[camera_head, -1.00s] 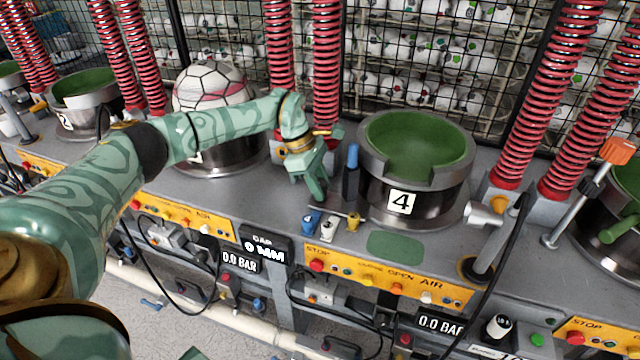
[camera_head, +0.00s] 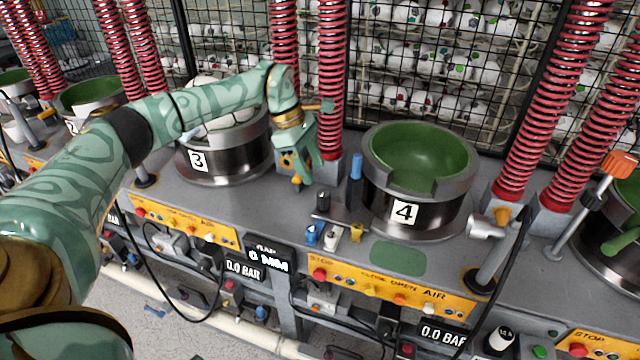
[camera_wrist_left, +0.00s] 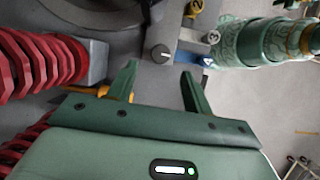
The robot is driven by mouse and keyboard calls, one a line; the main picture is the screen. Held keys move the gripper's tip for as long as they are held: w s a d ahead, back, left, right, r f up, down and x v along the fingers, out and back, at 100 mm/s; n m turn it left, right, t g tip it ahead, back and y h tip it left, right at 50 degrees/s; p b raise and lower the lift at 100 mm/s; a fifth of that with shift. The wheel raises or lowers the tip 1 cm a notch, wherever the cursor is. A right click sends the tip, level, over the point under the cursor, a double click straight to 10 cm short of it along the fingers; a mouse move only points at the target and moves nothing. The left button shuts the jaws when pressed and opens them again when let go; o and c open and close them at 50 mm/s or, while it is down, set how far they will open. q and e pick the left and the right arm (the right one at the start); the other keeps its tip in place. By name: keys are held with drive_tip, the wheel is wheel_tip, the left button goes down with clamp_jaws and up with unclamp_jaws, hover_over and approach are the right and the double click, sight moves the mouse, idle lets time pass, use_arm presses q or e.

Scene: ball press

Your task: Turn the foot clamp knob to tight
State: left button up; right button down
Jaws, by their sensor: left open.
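A dark round knob (camera_head: 323,199), which looks like the foot clamp knob, stands on the grey bench left of press pot 4 (camera_head: 405,212). In the left wrist view the knob (camera_wrist_left: 160,54) shows from above with a pale pointer line; I cannot read its setting. My left gripper (camera_head: 306,172) hangs above the bench, behind and left of the knob. In the wrist view its two green fingers (camera_wrist_left: 159,73) are apart and empty, with the knob beyond the gap between their tips. No contact shows. My right gripper is out of view.
A blue-handled lever (camera_head: 356,168) stands between knob and pot. Small blue, white and yellow blocks (camera_head: 331,234) sit in front. Red springs (camera_head: 329,80) rise behind the gripper. Pot 3 (camera_head: 222,160) is left. A yellow button panel (camera_head: 390,290) lines the front edge.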

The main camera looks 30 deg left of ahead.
use_arm(q)
drive_tip(key=v, duration=0.8)
drive_tip(key=shift+p, duration=0.45)
